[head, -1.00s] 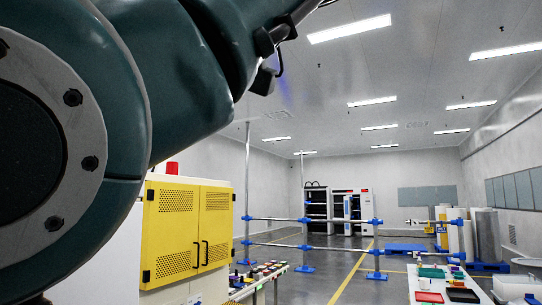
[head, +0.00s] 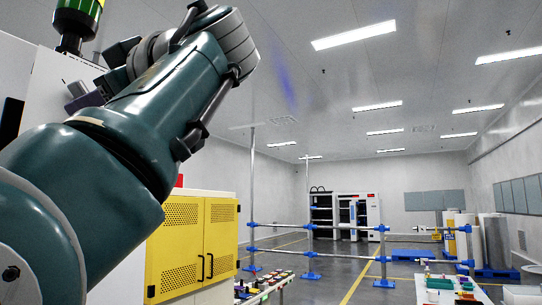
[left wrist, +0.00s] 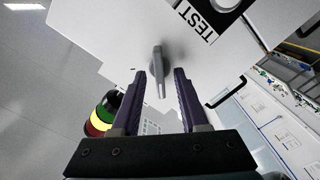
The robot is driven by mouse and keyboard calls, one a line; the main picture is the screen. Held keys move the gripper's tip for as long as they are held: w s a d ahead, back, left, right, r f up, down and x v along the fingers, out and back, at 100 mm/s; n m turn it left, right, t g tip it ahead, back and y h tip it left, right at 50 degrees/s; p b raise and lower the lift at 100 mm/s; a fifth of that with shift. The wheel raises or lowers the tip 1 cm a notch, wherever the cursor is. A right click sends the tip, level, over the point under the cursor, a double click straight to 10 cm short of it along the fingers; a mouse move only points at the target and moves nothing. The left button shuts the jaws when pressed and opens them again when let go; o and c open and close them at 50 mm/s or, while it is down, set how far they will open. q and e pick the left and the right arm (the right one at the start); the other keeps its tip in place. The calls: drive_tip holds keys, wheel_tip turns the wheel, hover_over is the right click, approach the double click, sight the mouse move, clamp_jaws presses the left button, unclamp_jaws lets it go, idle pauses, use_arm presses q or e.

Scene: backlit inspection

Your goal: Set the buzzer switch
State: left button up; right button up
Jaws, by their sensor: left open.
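The buzzer switch, a grey lever-like knob (left wrist: 157,80), stands out from a white panel (left wrist: 110,35) in the left wrist view. A black-and-white TEST label (left wrist: 196,22) is beside it. My left gripper (left wrist: 159,72) is open, with one purple finger on each side of the knob in the picture. I see clear gaps to both fingers, and cannot tell how deep the knob is between them. In the head view my left gripper (head: 82,97) is at the white cabinet (head: 45,85) at upper left, and the switch is not clear there. My right gripper is out of view.
A signal lamp with green and yellow bands (head: 78,20) tops the white cabinet; it also shows in the left wrist view (left wrist: 102,115). A yellow cabinet (head: 190,245) stands below my arm. Blue-jointed rails (head: 315,227) and a bench with small parts (head: 262,285) are farther off.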

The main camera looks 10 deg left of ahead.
use_arm(q)
drive_tip(key=shift+c, duration=0.4)
clamp_jaws()
drive_tip(key=shift+m, duration=0.4)
drive_tip(key=m+b, duration=0.1)
drive_tip(key=m, duration=1.6)
drive_tip(key=shift+w+d+b, duration=0.15)
drive_tip(key=shift+b, duration=0.2)
idle(0.3)
